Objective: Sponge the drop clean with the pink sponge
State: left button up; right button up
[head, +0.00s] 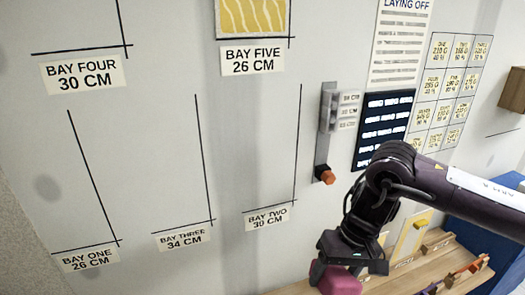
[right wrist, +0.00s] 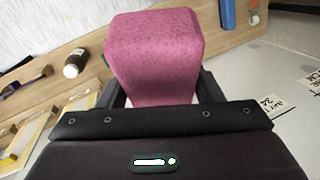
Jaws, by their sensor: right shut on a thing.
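The pink sponge (head: 338,282) is a rounded block in my right gripper (head: 347,262), low in the head view. In the right wrist view the sponge (right wrist: 153,50) sticks out past the dark fingers, which close on both its sides. The sponge is in front of the wooden table, apart from the wall paper. A yellow drop with pale wavy lines (head: 252,17) is on the wall above the BAY FIVE 26 CM label; its top is cut off by the frame. My left gripper is not in view.
Bays one, two, three and four show bare wall between black lines. A grey wall strip with an orange-red knob (head: 326,177) hangs right of bay two. A wooden table (head: 405,277) with tools is at the lower right. A dark bottle (right wrist: 74,64) shows in the wrist view.

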pick_arm(q)
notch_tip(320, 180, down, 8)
jog(key=b, duration=0.7)
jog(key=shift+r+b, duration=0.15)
jog(key=shift+b, duration=0.2)
pick_arm(e)
jog(key=d+f+m, duration=0.1)
jog(key=d+f, duration=0.3)
jog(key=f, duration=0.3)
jog(key=shift+w+d+f, duration=0.35)
